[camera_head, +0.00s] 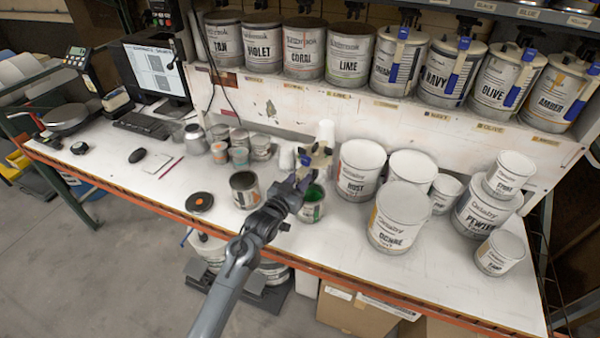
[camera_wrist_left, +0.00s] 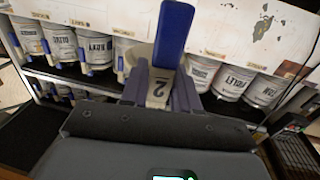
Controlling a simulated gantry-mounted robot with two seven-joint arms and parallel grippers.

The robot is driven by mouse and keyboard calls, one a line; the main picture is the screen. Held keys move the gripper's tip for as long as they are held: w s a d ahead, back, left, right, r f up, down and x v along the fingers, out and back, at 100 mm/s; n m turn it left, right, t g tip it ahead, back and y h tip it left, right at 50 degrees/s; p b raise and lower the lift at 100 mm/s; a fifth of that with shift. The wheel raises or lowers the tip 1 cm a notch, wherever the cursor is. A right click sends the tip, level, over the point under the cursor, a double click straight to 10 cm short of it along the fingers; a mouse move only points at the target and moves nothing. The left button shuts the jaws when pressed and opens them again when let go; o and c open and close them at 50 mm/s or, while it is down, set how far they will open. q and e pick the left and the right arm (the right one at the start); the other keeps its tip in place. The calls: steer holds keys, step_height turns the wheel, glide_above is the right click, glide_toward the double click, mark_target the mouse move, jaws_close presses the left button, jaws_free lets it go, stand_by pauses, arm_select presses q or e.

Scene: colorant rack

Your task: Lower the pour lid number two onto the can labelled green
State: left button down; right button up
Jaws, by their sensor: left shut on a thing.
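My left gripper (camera_head: 306,168) is shut on pour lid number two, just above and behind the green can as the head view shows it. In the left wrist view the lid's tan piece marked "2" (camera_wrist_left: 160,88) sits between the fingers, with a blue part (camera_wrist_left: 175,32) standing up from it. Most of the lid is hidden by the gripper. The small can with green paint inside (camera_head: 312,212) stands open and upright on the bench; the arm and gripper partly cover it, and its label cannot be read. My right gripper is not in view.
A dark open can (camera_head: 245,203) and a black disc with an orange centre (camera_head: 199,202) lie left of the green can. The OCHRE can (camera_head: 398,228) and RUST can (camera_head: 358,184) stand to its right. Several small tins are behind left. The bench's front edge is close.

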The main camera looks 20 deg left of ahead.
arm_select(q)
steer(key=shift+s+a, duration=0.2)
steer(key=shift+a, duration=0.3)
steer(key=shift+d+f, duration=0.1)
steer(key=shift+d, duration=0.1)
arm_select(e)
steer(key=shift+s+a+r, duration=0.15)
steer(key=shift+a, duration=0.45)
arm_select(q)
steer(key=shift+a, duration=0.1)
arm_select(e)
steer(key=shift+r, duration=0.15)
arm_select(q)
steer(key=shift+f+b, duration=0.6)
steer(key=shift+f, duration=0.5)
step_height(320, 180, down, 12)
steer(key=b, duration=0.8)
steer(key=shift+f, duration=0.25)
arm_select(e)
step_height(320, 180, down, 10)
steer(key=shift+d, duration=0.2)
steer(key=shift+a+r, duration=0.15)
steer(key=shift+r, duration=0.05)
